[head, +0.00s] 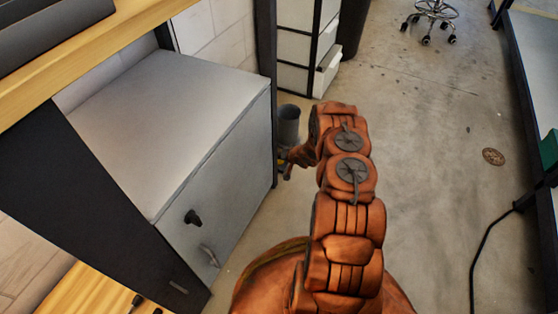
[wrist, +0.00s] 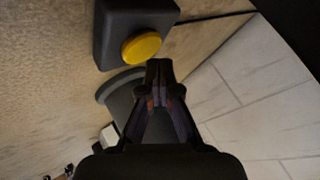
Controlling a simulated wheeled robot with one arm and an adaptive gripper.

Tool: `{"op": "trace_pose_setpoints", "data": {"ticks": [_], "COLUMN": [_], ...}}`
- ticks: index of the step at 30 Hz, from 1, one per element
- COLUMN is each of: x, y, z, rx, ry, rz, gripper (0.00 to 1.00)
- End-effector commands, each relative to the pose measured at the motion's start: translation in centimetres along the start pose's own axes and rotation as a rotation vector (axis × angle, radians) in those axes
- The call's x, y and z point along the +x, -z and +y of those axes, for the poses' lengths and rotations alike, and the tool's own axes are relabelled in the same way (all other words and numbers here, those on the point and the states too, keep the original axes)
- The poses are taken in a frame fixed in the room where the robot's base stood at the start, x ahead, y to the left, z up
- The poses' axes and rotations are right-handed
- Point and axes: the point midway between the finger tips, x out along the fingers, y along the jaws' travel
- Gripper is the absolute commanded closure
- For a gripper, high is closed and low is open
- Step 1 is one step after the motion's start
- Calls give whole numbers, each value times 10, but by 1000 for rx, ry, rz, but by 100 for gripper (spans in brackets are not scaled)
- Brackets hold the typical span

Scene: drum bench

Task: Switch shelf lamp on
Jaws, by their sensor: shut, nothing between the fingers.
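In the wrist view a dark box (wrist: 113,25) carries a round yellow button (wrist: 142,48), the only switch-like thing near my fingers. My gripper (wrist: 158,67) is shut and empty. Its fingertips are right beside the lower right edge of the button in the picture; I cannot tell whether they touch it. In the head view my arm reaches to the far right edge of the grey cabinet, and my fingertips cannot be made out there. No lamp can be made out in either view, and no light shows whether it is on.
The grey cabinet (head: 165,125) with a dark knob (head: 193,217) stands at the left, below a wooden bench top (head: 85,45). A grey bin (head: 289,122) stands beyond its edge. White drawers (head: 294,47) are behind.

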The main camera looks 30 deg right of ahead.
Motion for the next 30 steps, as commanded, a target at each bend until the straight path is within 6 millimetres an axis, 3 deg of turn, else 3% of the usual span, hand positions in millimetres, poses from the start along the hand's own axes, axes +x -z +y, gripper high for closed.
{"op": "trace_pose_setpoints", "data": {"ticks": [14,30], "x": [-5,-33], "y": [4,25], "z": [-3,-24], "rx": [0,-1], "ry": [0,0], "rz": [1,1], "gripper": [100,100]}}
